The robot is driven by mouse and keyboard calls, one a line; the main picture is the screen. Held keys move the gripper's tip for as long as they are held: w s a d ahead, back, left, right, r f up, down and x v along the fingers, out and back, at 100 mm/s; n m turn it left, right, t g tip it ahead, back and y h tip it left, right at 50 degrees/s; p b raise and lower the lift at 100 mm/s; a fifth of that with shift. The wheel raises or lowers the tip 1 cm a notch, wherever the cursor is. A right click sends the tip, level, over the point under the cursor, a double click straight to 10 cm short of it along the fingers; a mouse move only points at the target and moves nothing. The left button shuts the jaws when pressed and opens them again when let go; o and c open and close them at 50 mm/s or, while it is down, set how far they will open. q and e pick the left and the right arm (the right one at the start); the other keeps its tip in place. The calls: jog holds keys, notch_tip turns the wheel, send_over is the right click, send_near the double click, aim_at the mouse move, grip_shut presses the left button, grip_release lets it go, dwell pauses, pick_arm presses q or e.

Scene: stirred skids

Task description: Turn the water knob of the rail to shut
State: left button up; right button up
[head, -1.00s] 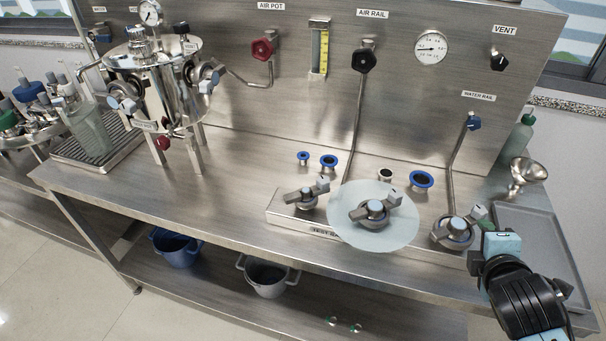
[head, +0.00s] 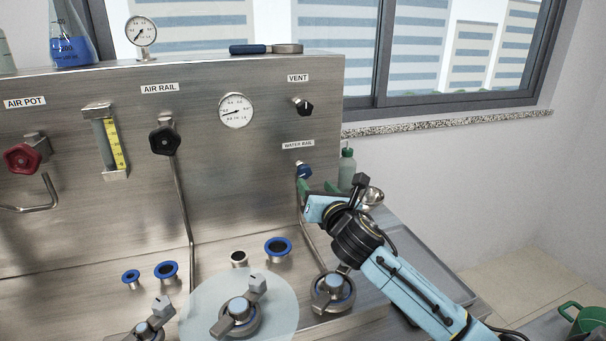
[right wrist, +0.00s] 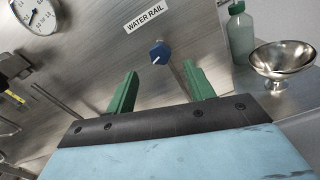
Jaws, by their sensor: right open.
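The water rail knob is a small blue knob (head: 304,171) on the steel back panel, under the WATER RAIL label (head: 298,145). In the right wrist view the blue knob (right wrist: 159,53) has a white pointer mark aimed to the lower left. My right gripper (head: 306,189) is just in front of and below the knob. In the right wrist view its two green fingers (right wrist: 162,92) are spread apart with nothing between them; the knob shows beyond their tips, between them. Contact is not seen. My left gripper is in no view.
A black vent knob (head: 303,106) sits above. A pipe (head: 314,228) runs down from the knob to a clamped fitting (head: 333,291). A grey tray (head: 408,254) lies at the right.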

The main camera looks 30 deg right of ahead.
aim_at(306, 173)
jog(key=b+x, duration=0.1)
jog(key=x, duration=0.8)
jog(key=shift+a, duration=0.1)
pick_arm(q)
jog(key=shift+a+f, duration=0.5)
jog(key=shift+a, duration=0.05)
pick_arm(e)
jog(key=shift+c, duration=0.8)
jog(key=c, duration=0.8)
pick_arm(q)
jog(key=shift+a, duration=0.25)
